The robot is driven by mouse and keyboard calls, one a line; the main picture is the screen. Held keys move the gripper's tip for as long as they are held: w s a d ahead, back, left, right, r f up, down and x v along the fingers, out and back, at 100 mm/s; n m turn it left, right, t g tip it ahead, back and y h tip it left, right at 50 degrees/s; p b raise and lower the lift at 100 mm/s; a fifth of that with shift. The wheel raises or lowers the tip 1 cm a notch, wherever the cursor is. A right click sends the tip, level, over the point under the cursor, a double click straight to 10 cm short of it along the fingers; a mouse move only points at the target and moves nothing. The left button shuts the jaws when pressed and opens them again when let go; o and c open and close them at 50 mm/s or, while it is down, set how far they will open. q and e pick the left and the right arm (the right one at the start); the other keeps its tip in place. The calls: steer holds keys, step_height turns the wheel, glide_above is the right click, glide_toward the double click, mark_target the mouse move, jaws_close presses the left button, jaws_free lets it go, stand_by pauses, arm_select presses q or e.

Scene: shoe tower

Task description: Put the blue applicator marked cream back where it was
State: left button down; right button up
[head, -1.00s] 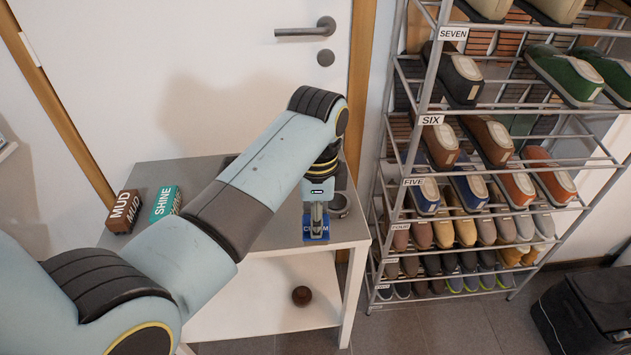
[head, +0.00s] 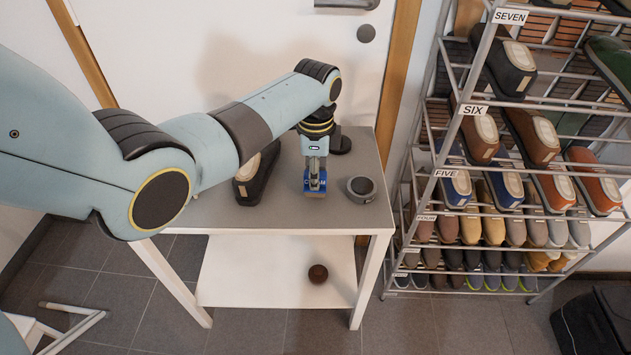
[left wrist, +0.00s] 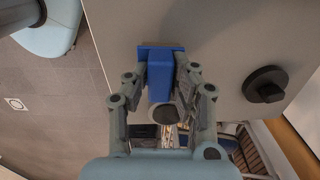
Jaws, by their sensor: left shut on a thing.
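The blue applicator (head: 315,189) with pale lettering, partly covered by the fingers, is in my left gripper (head: 315,172) above the grey table top (head: 350,155). In the left wrist view my left gripper (left wrist: 163,95) is shut on the blue applicator (left wrist: 160,75), with a finger on each side. I cannot tell whether the applicator touches the table. My right gripper is not in view.
A round grey tin (head: 361,188) stands just right of the applicator. A dark shoe (head: 257,175) is to its left. A black round thing (head: 340,143) is behind. A brown ball (head: 318,274) lies on the lower shelf. The shoe rack (head: 470,165) stands right.

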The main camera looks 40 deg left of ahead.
arm_select(q)
steer(key=shift+f, duration=1.1)
steer(key=c, duration=1.1)
jaws_free()
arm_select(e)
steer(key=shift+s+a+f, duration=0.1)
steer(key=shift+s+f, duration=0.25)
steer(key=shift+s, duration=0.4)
